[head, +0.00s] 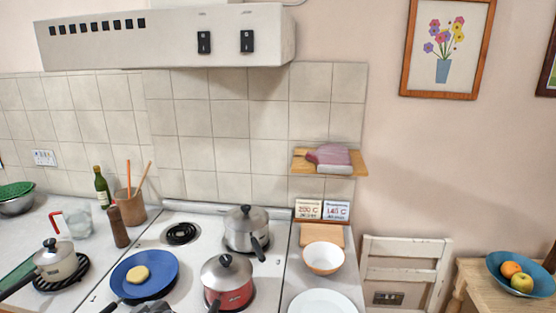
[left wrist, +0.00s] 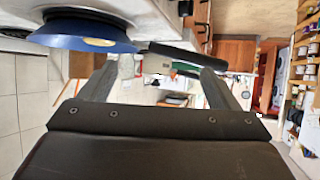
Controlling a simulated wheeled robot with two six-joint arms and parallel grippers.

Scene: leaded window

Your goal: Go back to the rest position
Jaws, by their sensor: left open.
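My left gripper (left wrist: 158,78) is open in the left wrist view, its two fingers spread wide with nothing held between them. The black handle (left wrist: 188,55) of the blue frying pan (left wrist: 75,35) crosses the view just past the fingertips. I cannot tell whether it touches them. A grey part, perhaps my left gripper, shows at the bottom edge beside the pan. My right gripper is in neither view.
A red pot (head: 228,287) and a steel pot (head: 244,232) stand right of the pan. A lidded pot (head: 54,262), a pepper mill (head: 118,228) and a glass jug (head: 77,222) stand to its left. A range hood (head: 165,40) hangs above. A white plate (head: 322,303) lies right.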

